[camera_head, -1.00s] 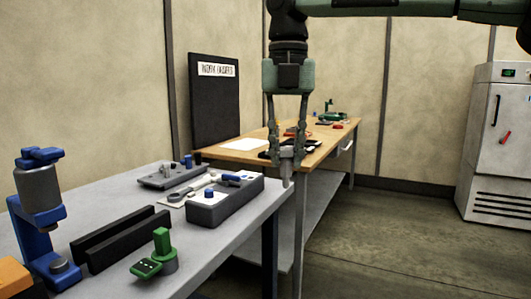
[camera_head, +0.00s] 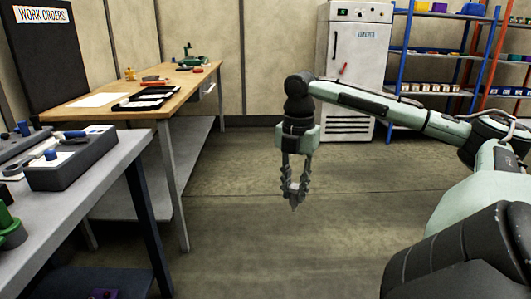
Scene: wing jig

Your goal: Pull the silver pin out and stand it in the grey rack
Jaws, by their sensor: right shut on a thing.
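My right gripper (camera_head: 295,186) hangs pointing down over open floor, to the right of the grey bench. Its fingers are shut on a small grey, silvery piece (camera_head: 294,206) that pokes out below the fingertips. It looks like the silver pin, mostly hidden by the fingers. A dark grey block (camera_head: 75,172) with a pale top and blue knobs sits at the right edge of the grey bench, apart from the gripper. I cannot tell whether this block is the grey rack. My left gripper is not in view.
The grey bench (camera_head: 75,212) fills the left. A wooden table (camera_head: 100,109) with paper and black trays stands behind it. A white cabinet (camera_head: 355,65) and shelves (camera_head: 440,75) line the back. The floor (camera_head: 270,255) around the gripper is clear.

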